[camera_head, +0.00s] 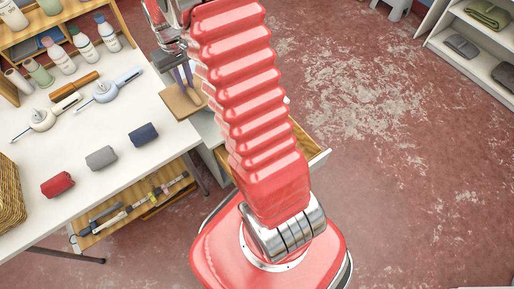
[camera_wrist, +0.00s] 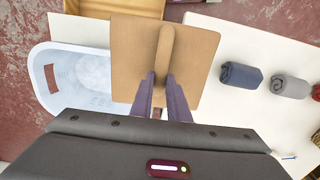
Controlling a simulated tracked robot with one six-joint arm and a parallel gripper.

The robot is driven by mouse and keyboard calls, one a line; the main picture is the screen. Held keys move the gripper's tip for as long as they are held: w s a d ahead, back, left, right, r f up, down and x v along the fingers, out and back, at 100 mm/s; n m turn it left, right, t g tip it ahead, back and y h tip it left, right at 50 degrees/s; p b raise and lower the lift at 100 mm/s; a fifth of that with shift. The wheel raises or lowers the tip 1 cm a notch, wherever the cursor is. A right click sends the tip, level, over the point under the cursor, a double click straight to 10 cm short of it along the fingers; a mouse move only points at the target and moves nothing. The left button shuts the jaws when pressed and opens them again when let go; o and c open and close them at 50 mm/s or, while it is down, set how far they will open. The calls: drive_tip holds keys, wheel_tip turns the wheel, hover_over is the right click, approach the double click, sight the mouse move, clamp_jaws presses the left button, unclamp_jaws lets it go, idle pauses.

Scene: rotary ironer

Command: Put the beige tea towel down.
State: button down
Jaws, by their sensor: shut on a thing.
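My gripper (camera_wrist: 160,78) is shut on the near end of the roll, between two dark purple fingers. In the head view my gripper (camera_head: 186,82) points down over the board (camera_head: 178,104), at the right edge of the white table. The towel is hard to tell from the board there. I cannot tell whether the towel touches the board.
Rolled navy (camera_head: 143,134), grey (camera_head: 101,157) and red (camera_head: 57,184) cloths lie on the white table (camera_head: 120,120). A white basin (camera_wrist: 85,75) is left of the board in the wrist view. A wooden drawer (camera_head: 318,158) stands open.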

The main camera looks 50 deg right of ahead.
drive_tip(key=s+d+f+n, duration=0.4)
drive_tip(key=s+f+n, duration=0.2)
drive_tip(key=s+f, duration=0.2)
drive_tip(key=s+d+f+n, duration=0.5)
drive_tip(key=s+f+n, duration=0.1)
drive_tip(key=s+f, duration=0.2)
drive_tip(key=s+d+f+n, duration=0.4)
drive_tip(key=s+f, duration=0.4)
drive_tip(key=s, duration=0.2)
drive_tip(key=shift+s+d+f+n, duration=0.35)
drive_tip(key=shift+f+n, duration=0.05)
drive_tip(key=shift+n, duration=0.5)
drive_tip(key=shift+f, duration=0.15)
wheel_tip(320, 180, down, 14)
drive_tip(key=shift+r, duration=0.15)
drive_tip(key=shift+f, duration=2)
drive_tip(key=shift+f, duration=0.1)
